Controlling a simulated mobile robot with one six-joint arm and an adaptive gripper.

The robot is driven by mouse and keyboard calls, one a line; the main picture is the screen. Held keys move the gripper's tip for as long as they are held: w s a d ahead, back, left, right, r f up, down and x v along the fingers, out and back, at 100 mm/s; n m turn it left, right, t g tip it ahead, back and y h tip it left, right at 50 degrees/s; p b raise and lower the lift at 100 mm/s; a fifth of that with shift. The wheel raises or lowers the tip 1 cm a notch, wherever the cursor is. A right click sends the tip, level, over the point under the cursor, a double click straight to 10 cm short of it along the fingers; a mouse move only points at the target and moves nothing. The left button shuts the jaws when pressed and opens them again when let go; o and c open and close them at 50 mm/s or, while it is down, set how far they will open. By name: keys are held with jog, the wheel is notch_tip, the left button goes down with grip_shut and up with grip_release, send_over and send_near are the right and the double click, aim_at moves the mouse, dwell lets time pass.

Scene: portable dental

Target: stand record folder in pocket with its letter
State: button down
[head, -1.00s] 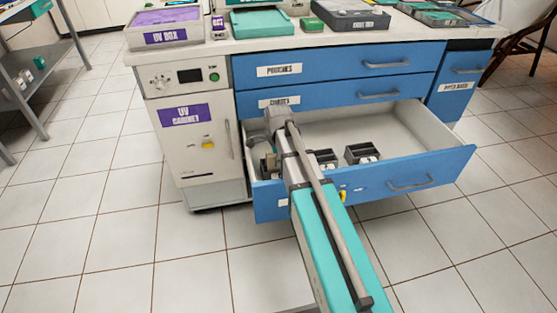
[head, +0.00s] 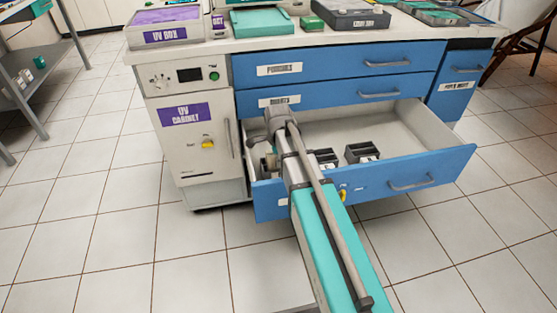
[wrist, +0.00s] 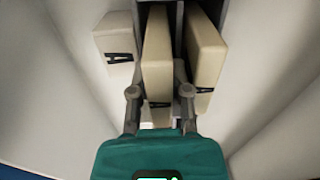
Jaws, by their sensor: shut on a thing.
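In the wrist view my gripper (wrist: 160,92) is shut on a beige record folder (wrist: 157,48), one finger on each side. A dark letter mark near its lower end is partly hidden by the gripper. A second beige folder (wrist: 205,48) leans to the right, with a dark letter mark near its lower end. Grey pocket walls (wrist: 180,14) show between and around the folders' far ends. A cream block (wrist: 118,42) with a black A is to the left. I cannot tell how deep the held folder sits. In the head view my arm hides the gripper.
The open blue drawer (head: 440,172) holds dark pocket boxes, one in the middle (head: 362,151) and one beside my arm (head: 326,158). The drawer's right side is bare. The UV cabinet (head: 192,135) stands close on the left; the worktop (head: 225,50) is above.

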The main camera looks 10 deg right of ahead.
dwell(0.3)
jog(key=shift+c, duration=2.4)
grip_release()
jog(key=shift+r, duration=0.1)
